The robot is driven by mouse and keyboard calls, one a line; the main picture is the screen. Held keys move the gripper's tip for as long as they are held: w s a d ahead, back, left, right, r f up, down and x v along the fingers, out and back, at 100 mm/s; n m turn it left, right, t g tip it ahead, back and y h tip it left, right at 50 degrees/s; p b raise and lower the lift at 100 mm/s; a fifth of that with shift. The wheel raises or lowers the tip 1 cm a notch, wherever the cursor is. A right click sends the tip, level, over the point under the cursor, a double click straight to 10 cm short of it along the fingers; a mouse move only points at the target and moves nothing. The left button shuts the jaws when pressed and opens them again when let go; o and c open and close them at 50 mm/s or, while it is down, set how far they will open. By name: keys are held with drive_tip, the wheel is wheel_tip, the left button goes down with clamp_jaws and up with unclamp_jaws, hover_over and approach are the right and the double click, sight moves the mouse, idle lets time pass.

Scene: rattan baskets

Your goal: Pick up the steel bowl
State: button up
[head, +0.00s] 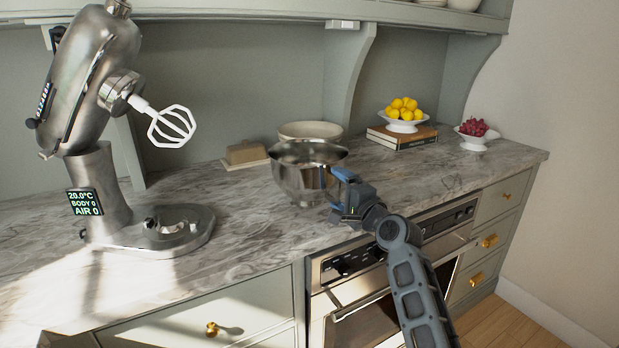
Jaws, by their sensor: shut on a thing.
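The steel bowl (299,178) is shiny and deep, and it appears upright over the marble counter in the middle of the head view. My gripper (340,182) is at the bowl's right side, with blue fingertips at its wall and rim. It is shut on the bowl's edge. The far finger is partly hidden by the bowl and the near finger. I cannot tell whether the bowl's base touches the counter.
A large stand mixer (95,110) with a whisk stands at the left. Behind the bowl are a cream bowl (310,130) and a butter dish (245,154). Books (402,140) under a lemon dish and a grape dish (474,142) stand at the right. An oven (395,262) is below the counter.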

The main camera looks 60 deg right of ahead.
drive_tip(key=shift+r, duration=0.1)
drive_tip(key=c, duration=0.3)
drive_tip(key=shift+c, duration=0.2)
drive_tip(key=shift+r, duration=0.1)
